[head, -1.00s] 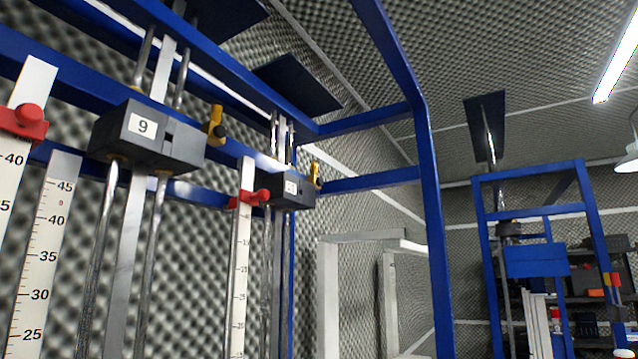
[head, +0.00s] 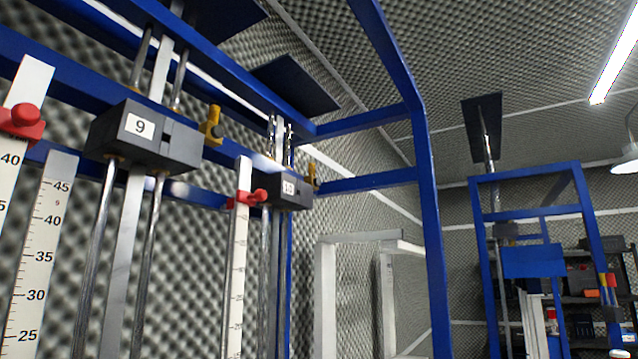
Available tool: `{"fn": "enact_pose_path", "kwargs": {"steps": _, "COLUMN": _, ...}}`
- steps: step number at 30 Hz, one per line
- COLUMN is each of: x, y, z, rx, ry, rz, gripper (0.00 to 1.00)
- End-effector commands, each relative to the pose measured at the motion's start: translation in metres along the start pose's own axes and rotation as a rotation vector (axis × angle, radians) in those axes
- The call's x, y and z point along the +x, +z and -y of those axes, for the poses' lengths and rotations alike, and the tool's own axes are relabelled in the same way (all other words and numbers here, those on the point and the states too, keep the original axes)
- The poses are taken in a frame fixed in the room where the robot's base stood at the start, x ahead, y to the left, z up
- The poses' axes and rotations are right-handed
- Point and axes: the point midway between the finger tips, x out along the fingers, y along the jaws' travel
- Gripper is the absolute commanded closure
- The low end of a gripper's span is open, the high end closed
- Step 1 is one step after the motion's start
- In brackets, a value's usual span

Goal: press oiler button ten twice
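A dark grey block marked 9 (head: 144,137) is mounted on vertical rods at the left of the head view. A smaller, farther dark block (head: 289,190) sits on the adjacent rods, near the middle. Its white label has two characters that are too blurred to read surely. A yellow piece (head: 312,176) is at its right side. I cannot pick out a clear button on either block. My gripper is not in view.
A blue frame (head: 428,220) surrounds the rods, with white rulers (head: 238,260) and red clamps (head: 22,122) in front. A white door-like frame (head: 326,290) stands behind. A second blue rig (head: 535,262) and dark shelves are at the right. Foam covers the walls.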

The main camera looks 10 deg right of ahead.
Motion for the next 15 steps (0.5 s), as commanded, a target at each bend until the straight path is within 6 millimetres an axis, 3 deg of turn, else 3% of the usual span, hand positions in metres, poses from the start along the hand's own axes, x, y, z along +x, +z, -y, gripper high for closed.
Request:
{"fn": "enact_pose_path", "kwargs": {"steps": 3, "x": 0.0, "y": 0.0, "z": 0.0, "rx": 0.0, "ry": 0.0, "rz": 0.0, "gripper": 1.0}}
{"fn": "enact_pose_path", "kwargs": {"steps": 15, "x": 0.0, "y": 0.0, "z": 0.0, "rx": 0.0, "ry": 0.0, "rz": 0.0, "gripper": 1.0}}
